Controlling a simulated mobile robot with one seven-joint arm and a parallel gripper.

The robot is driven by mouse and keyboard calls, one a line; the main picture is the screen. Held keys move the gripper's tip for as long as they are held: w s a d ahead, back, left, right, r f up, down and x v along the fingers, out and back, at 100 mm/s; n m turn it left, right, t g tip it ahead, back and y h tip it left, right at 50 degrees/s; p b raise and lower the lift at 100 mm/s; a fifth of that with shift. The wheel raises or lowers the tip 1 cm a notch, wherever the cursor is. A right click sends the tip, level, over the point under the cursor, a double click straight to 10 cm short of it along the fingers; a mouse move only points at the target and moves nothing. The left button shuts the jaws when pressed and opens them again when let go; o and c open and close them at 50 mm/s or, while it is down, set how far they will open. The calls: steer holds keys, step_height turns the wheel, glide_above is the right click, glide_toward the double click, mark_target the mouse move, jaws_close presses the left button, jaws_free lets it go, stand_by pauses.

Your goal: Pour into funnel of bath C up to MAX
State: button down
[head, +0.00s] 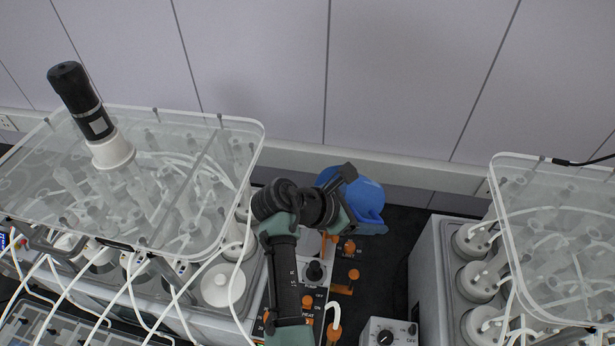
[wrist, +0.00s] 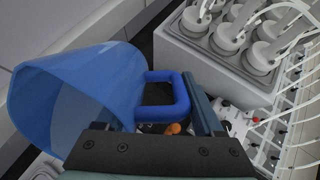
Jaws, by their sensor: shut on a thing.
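A blue jug (wrist: 75,95) fills the left of the wrist view, with its wide opening toward the left and its blue handle (wrist: 182,97) on the right. My gripper (wrist: 158,108) is shut on the handle. In the head view the jug (head: 368,200) is partly hidden behind my gripper (head: 345,205), low near the wall between the two baths. A white round piece with a central knob (head: 222,285), possibly a funnel, sits at the left bath's front right corner. I cannot read which bath is C, a MAX mark or the liquid level.
The left bath has a clear lid (head: 190,200) and a black cylinder on a white cone (head: 108,150). A right bath (head: 560,240) holds white-capped bottles and tubes. Orange-knobbed controls (head: 315,272) and a dark gap lie between them. The wall is close behind.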

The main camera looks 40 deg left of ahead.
steer(key=shift+s+a+f+t+h, duration=0.15)
steer(key=shift+t+h, duration=0.25)
steer(key=shift+t, duration=0.2)
steer(key=shift+s+a+f+t+h, duration=0.1)
steer(key=shift+t+h, duration=0.3)
steer(key=shift+t, duration=0.2)
stand_by(0.6)
stand_by(0.4)
steer(key=shift+w+d+r+g+y, duration=0.1)
steer(key=shift+w+r+g+y, duration=0.05)
steer(key=shift+r+g+y, duration=0.2)
steer(key=g+y, duration=0.2)
steer(key=g, duration=0.1)
steer(key=shift+w+d, duration=0.2)
steer(key=shift+w, duration=0.05)
steer(key=shift+f, duration=0.1)
steer(key=shift+w+d+r+g+y, duration=0.4)
steer(key=shift+g+y, duration=0.4)
steer(key=shift+g, duration=0.4)
steer(key=shift+w+d+r+g+y, duration=0.1)
steer(key=shift+w+r+g+y, duration=0.15)
steer(key=shift+r+g+y, duration=0.7)
steer(key=shift+w+d+r+g+y, duration=0.1)
steer(key=shift+w+d+g+y, duration=0.35)
steer(key=shift+g, duration=1.05)
